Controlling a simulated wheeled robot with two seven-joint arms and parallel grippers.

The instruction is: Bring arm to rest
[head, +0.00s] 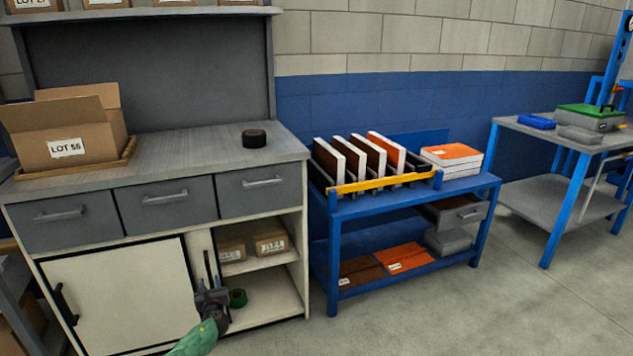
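My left gripper (212,266) is in the lower left of the head view, on a green arm link that comes in from the bottom edge. Its two thin fingers point up and stand apart with nothing seen between them. It is in front of the open shelves of the grey workbench (200,150), beside the white sliding door (122,295). My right gripper is not in view.
A blue cart (410,205) holds upright panels (352,158) in a rack and a stack of orange-topped panels (452,158). An open box (75,140) and a black tape roll (254,138) are on the workbench. The floor (460,310) at lower right is clear.

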